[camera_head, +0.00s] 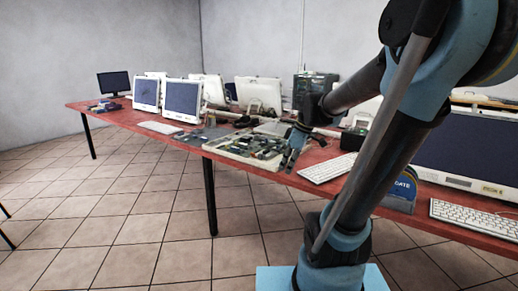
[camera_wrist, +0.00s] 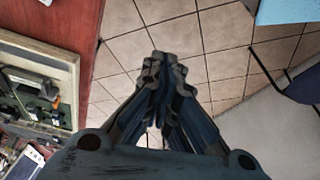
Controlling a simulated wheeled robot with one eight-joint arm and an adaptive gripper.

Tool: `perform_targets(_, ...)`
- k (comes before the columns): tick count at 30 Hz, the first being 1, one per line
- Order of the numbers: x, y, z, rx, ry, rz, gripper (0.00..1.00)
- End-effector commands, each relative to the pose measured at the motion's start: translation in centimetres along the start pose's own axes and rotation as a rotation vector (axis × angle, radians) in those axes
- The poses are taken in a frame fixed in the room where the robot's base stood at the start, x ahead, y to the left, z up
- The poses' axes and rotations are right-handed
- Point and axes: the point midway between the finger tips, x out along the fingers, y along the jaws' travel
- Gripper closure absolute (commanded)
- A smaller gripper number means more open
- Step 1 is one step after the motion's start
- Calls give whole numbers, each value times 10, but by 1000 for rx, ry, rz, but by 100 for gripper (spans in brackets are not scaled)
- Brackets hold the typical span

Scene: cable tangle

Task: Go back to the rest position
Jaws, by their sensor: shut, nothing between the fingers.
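My gripper (camera_head: 291,157) is in the head view at the front edge of the red table (camera_head: 310,184), beside the tray of circuit boards. In the wrist view my gripper (camera_wrist: 164,62) points down at the tiled floor, its fingers together with nothing between them. The table edge (camera_wrist: 82,32) runs along the left of that view, apart from the fingers. My arm covers part of the right side of the head view.
A tray of circuit boards (camera_head: 242,148) lies on the table. Several monitors (camera_head: 182,98) stand along it. A white keyboard (camera_head: 328,168) and a dark box (camera_head: 353,139) are right of my gripper. The tiled floor (camera_head: 120,220) in front is clear.

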Motion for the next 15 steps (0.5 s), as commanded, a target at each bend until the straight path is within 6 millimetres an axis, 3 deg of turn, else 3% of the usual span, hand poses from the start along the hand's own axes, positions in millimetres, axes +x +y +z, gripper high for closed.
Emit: perform_targets(15,30,-72,118,760,-108,206,100)
